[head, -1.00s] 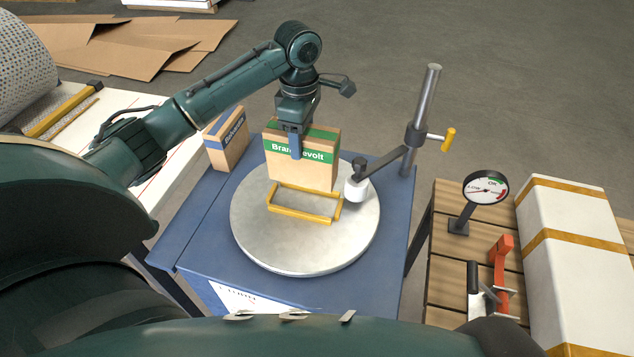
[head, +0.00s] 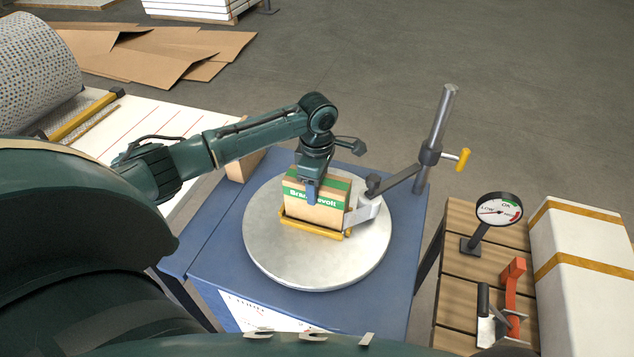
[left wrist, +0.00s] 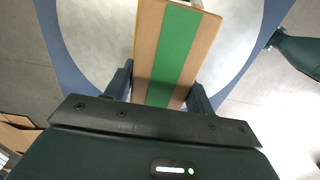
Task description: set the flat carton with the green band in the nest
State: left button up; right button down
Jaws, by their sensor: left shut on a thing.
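The flat carton with the green band (head: 316,212) stands upright at the yellow-framed nest (head: 297,226) on the round grey turntable. Its lower edge appears to be within or just above the frame; I cannot tell whether it touches the bottom. My left gripper (head: 311,190) is shut on the carton's upper part from above. In the left wrist view the carton (left wrist: 168,55) shows its top with the green stripe between the two fingers (left wrist: 160,88). My right gripper is not in view.
The turntable (head: 285,265) sits on a blue bench (head: 205,235). A post with a clamp arm (head: 400,178) reaches close to the carton's right side. Another carton (head: 240,168) stands behind left. A dial gauge (head: 497,209) and a red-handled tool (head: 513,285) are on slats at right.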

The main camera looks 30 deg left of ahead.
pick_arm(q)
jog(key=o, duration=1.7)
jog(key=shift+f, duration=0.1)
jog(key=shift+c, duration=0.2)
notch_tip(320, 180, up, 12)
jog(key=shift+b, duration=0.35)
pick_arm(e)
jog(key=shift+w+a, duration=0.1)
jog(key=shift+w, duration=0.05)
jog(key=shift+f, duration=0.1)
